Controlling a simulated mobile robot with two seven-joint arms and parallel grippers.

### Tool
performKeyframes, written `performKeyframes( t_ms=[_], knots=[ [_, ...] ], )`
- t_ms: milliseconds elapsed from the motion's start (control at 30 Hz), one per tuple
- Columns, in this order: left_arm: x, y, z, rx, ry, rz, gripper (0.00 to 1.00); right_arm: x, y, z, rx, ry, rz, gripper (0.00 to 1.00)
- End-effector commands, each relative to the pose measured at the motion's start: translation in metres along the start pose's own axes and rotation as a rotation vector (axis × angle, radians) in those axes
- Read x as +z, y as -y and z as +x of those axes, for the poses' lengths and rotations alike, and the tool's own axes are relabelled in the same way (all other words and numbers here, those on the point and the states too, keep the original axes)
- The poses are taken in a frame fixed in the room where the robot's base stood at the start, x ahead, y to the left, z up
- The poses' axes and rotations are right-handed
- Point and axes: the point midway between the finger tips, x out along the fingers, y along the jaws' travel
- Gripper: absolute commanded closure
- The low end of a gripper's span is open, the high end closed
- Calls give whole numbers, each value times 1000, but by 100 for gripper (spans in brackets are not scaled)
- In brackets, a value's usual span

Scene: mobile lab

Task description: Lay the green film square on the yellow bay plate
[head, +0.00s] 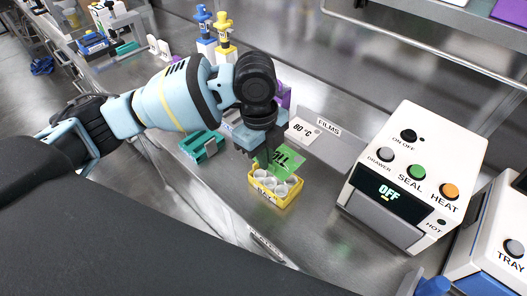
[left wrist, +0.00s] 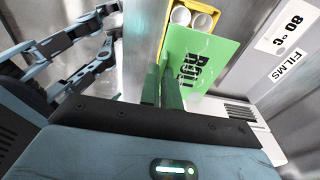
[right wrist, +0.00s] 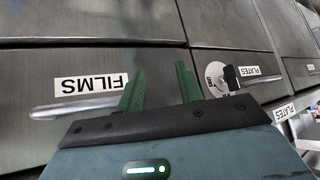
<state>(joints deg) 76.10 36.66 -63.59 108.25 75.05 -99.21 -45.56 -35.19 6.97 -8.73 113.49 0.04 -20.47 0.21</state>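The green film square (head: 288,160) has dark lettering and hangs by one edge or corner from my left gripper (head: 264,157). It is tilted and above the yellow bay plate (head: 263,195), which holds several pale round wells or cups. In the left wrist view the fingers (left wrist: 162,92) are close together at the edge of the film (left wrist: 220,55), and the yellow plate (left wrist: 213,18) shows beyond it, partly covered. Whether film and plate touch is unclear. My right gripper (right wrist: 160,90) is open and empty, facing drawer fronts; it is not in the head view.
A FILMS box (head: 335,150) with an 80 °C card stands behind the plate. A white sealer (head: 420,175), its display reading OFF, stands to the right. A teal block (head: 201,146) is left. A FILMS drawer handle (right wrist: 75,108) is near my right gripper.

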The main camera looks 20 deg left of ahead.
Motion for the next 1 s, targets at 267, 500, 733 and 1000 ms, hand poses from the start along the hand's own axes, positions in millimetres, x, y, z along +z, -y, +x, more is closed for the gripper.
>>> performKeyframes(
  t_ms=[267, 500, 733, 1000],
  knots=[
    [0, 0, 0, -2, 0, -3, 100, -8, 2, 3, 2, -16, 11, 64],
    [0, 0, -2, -3, 0, -5, 100, -10, 3, 0, 2, -18, 13, 64],
    [2, 0, 12, 1, -2, -6, 100, -9, 2, -1, 2, -16, 8, 64],
    [4, 0, 35, 2, -2, -5, 100, 2, 0, 0, 0, 4, 1, 64]
  ],
)
